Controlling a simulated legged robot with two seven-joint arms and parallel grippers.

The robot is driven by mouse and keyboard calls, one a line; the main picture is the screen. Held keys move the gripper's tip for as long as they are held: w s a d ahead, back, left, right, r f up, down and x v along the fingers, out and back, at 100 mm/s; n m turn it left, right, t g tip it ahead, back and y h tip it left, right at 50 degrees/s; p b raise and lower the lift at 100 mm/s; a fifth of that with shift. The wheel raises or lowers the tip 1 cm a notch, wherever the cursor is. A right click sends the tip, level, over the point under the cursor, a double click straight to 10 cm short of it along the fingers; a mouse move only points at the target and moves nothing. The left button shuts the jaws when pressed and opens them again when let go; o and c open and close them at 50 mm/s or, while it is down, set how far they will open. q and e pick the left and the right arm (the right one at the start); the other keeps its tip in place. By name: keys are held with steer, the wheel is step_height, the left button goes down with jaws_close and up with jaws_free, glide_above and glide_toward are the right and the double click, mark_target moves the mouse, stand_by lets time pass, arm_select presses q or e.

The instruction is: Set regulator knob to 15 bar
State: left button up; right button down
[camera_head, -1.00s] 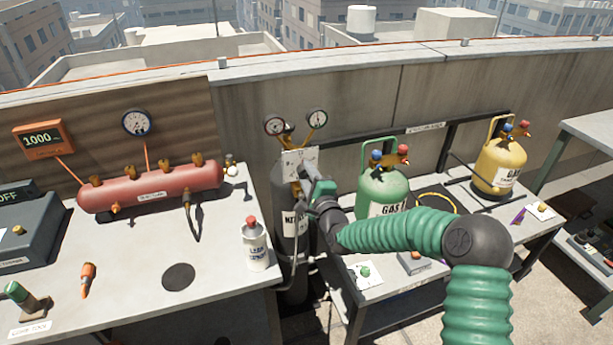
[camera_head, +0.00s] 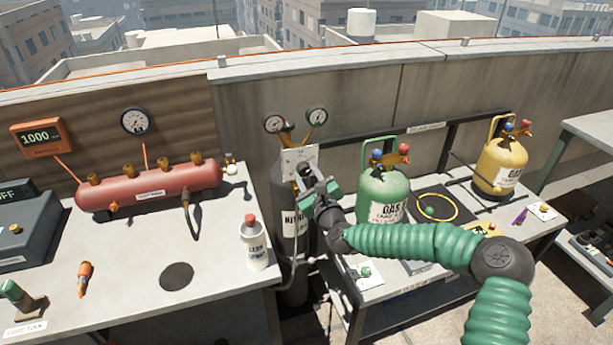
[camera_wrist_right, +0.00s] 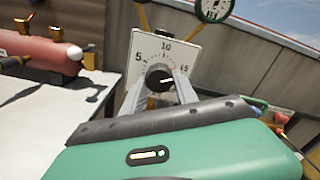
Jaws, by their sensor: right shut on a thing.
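The black regulator knob (camera_wrist_right: 159,77) sits at the middle of a white dial plate (camera_wrist_right: 172,48) marked 5, 10 and 15. My right gripper (camera_wrist_right: 172,88) is shut on the knob, one finger on each side. A white line on the knob points right, toward the 15 side; whether it meets the mark exactly I cannot tell. In the head view the plate (camera_head: 297,157) stands on the dark nitrogen cylinder (camera_head: 291,245) below two round gauges (camera_head: 317,116), and my right gripper (camera_head: 308,176) hides most of the knob. My left gripper is not in view.
A wall (camera_head: 340,92) runs behind.

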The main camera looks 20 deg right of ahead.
steer(key=shift+s+f+m, duration=0.1)
steer(key=shift+f+m, duration=0.35)
steer(key=shift+m, duration=0.05)
steer(key=shift+a, duration=0.1)
steer(key=c, duration=1.1)
jaws_free()
steer(key=shift+o, duration=0.8)
steer(key=shift+r, duration=0.2)
steer(key=s+p, duration=0.1)
steer(key=s, duration=1.5)
steer(key=shift+s+d, duration=0.35)
steer(key=shift+d, duration=0.1)
